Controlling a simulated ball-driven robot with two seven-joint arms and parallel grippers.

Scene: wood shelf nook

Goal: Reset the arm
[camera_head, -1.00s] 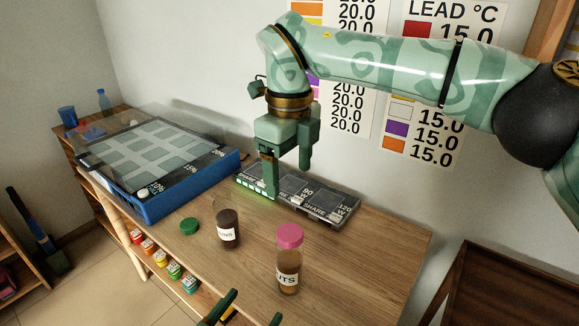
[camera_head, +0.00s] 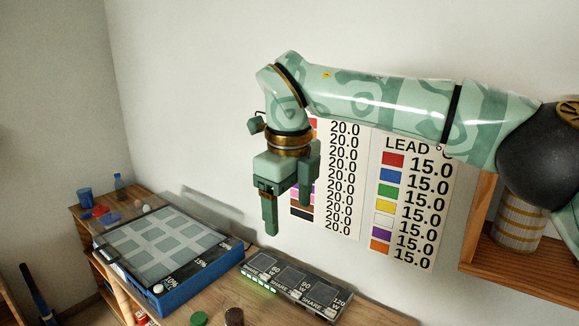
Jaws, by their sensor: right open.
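My right arm (camera_head: 390,100) comes in from the right at shoulder height. It is pale green with darker swirls. My right gripper (camera_head: 287,215) points down with its two fingers apart and nothing between them. It hangs in the air in front of the wall, above the black charging strip (camera_head: 297,287) on the wooden table. My left gripper does not show in this view.
A blue tray (camera_head: 175,292) with a pale square grid lies at the left of the table (camera_head: 258,310). A green lid (camera_head: 198,318) and a dark jar top (camera_head: 234,317) show at the bottom edge. A wooden wall shelf (camera_head: 523,262) holds a striped container (camera_head: 519,222) at the right.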

